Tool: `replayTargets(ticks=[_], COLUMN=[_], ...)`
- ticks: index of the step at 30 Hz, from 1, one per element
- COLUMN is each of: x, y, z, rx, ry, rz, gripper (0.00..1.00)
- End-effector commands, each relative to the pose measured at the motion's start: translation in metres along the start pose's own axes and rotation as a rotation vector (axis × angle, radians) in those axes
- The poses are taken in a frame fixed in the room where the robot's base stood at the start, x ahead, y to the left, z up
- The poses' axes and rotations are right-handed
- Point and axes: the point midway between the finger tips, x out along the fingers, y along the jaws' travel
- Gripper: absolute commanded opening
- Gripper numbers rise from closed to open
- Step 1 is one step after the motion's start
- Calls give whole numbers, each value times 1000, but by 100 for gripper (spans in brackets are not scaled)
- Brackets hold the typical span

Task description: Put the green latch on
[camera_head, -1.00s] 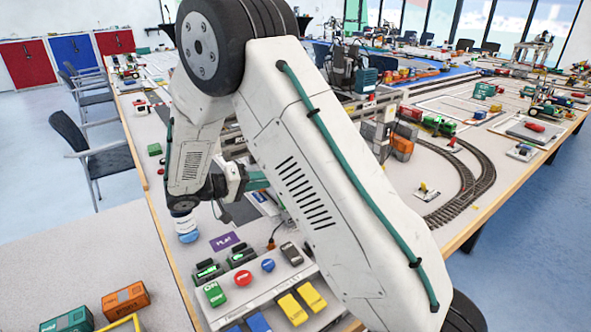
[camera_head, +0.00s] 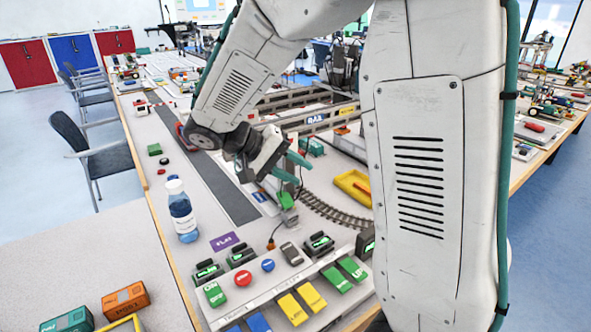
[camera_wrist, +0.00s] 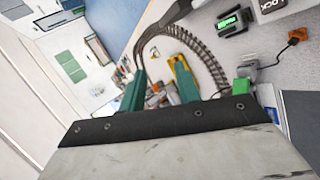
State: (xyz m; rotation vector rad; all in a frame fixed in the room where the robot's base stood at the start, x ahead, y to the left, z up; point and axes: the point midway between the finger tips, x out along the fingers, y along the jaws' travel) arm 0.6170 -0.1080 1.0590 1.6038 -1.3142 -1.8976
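Several green parts are in view, and I cannot tell for certain which is the latch. A small green block (camera_head: 287,199) on a grey fitting stands behind the control panel; a similar green block (camera_wrist: 243,86) shows at the right in the wrist view. A pair of green rockers (camera_head: 345,274) lies at the panel's right, and a green button (camera_head: 215,294) at its left. My gripper (camera_head: 304,173) is above and beyond the panel, just over the green block and apart from it. Its teal fingers (camera_wrist: 160,68) are spread and empty in the wrist view.
The control panel (camera_head: 277,287) also carries yellow rockers (camera_head: 302,303), a red button (camera_head: 243,278) and black modules with green displays. A bottle (camera_head: 182,212) stands at its left. Curved track (camera_head: 335,212) and a yellow tray (camera_head: 354,187) lie beyond. An orange plug (camera_wrist: 297,36) trails a cable.

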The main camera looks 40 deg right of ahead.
Motion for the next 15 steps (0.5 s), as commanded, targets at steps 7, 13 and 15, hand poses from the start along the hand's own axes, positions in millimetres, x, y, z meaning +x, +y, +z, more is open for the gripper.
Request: replayTargets(ticks=[7,13,15], x=[0,0,1], y=[2,1,-5], z=[3,2,-3], rx=[-6,-13,-44], ry=[-5,-4,1], rz=[-14,-8,13], gripper=[33,58,65])
